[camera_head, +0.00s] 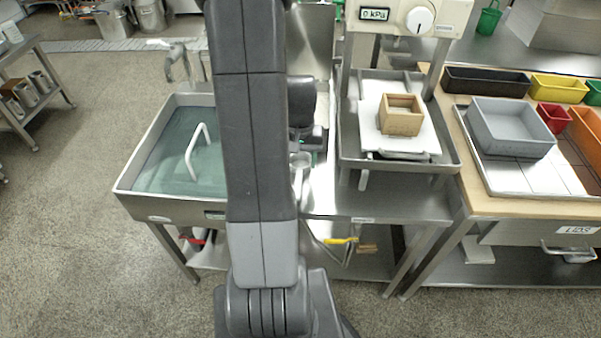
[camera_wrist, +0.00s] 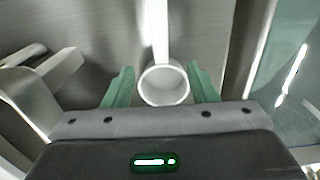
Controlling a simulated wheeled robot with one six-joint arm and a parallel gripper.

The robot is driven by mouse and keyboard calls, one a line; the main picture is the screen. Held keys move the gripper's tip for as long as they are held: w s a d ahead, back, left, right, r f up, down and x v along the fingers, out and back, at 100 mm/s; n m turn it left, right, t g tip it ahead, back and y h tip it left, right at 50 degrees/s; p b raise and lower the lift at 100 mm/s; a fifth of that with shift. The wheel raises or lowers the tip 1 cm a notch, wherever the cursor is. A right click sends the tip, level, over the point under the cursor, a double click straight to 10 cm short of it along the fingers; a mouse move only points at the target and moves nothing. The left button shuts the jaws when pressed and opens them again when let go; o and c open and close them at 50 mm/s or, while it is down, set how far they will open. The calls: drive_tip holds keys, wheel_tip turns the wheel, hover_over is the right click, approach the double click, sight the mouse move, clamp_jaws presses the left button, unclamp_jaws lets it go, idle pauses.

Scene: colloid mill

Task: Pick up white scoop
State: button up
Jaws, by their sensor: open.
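The white scoop shows in the wrist view as a round white cup (camera_wrist: 164,86) with a straight white handle running up to the picture's top edge. My gripper (camera_wrist: 162,78) is open, with one green finger on each side of the cup. No firm contact between the fingers and the cup shows. In the head view a white cup and handle (camera_head: 299,161) show just right of my arm, over the steel counter. My arm hides much of the area around them.
A steel sink (camera_head: 128,184) with greenish water and a white curved handle (camera_head: 197,150) lies left of my arm. To the right stands a press frame with a tray (camera_head: 352,152) holding a wooden box (camera_head: 401,115). A grey bin (camera_head: 510,128) stands farther right.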

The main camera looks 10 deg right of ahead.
sight(300, 169)
wheel_tip(300, 169, down, 3)
drive_tip(key=shift+a+f, duration=0.1)
drive_tip(key=shift+f, duration=0.1)
clamp_jaws()
drive_tip(key=shift+w+r, duration=0.1)
